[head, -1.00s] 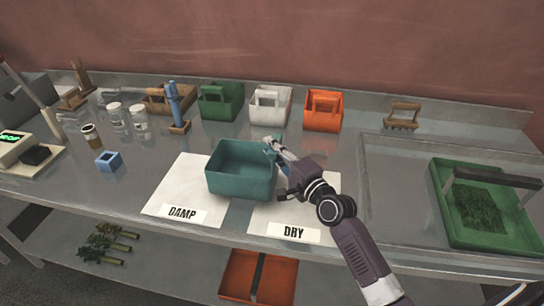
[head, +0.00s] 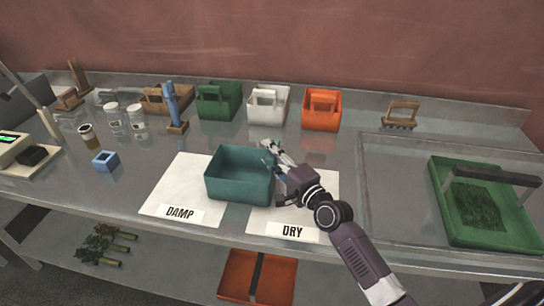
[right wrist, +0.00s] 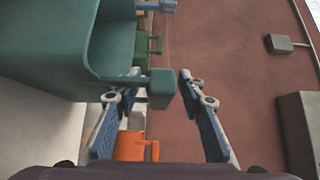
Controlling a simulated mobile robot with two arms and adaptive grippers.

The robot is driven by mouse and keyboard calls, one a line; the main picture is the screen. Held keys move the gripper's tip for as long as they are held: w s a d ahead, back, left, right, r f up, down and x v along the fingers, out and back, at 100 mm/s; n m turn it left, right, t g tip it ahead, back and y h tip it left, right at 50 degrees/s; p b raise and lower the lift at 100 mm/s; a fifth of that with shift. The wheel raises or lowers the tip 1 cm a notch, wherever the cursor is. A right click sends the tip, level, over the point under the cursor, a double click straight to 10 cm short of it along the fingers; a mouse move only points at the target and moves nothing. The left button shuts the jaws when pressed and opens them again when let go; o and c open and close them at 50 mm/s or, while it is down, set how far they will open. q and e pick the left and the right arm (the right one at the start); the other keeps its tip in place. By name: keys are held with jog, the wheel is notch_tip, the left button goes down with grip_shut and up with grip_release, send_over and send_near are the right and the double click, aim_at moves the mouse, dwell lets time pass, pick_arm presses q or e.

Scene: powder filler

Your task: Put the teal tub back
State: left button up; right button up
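The teal tub (head: 240,188) stands upright and looks empty, across the damp card (head: 180,190) and the dry card (head: 295,215) on the steel bench. My right gripper (head: 272,152) is at the tub's right rim. In the right wrist view the tub (right wrist: 40,45) fills the upper left, and its jutting teal tab (right wrist: 161,88) lies between the spread fingertips of the gripper (right wrist: 160,75). The right finger is clear of the tab; whether the left one touches it I cannot tell. My left gripper is out of view.
Green (head: 217,103), white (head: 268,106) and orange (head: 321,112) tubs stand along the back. A blue-handled tool (head: 175,108) and jars (head: 137,121) are at left. A green tray (head: 512,233) sits at right. Bench between cards and back row is clear.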

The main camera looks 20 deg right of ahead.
jog(key=shift+r, duration=0.25)
jog(key=s+d+b, duration=0.2)
jog(key=s, duration=1)
jog(key=shift+f, duration=0.15)
jog(key=shift+w+d, duration=0.1)
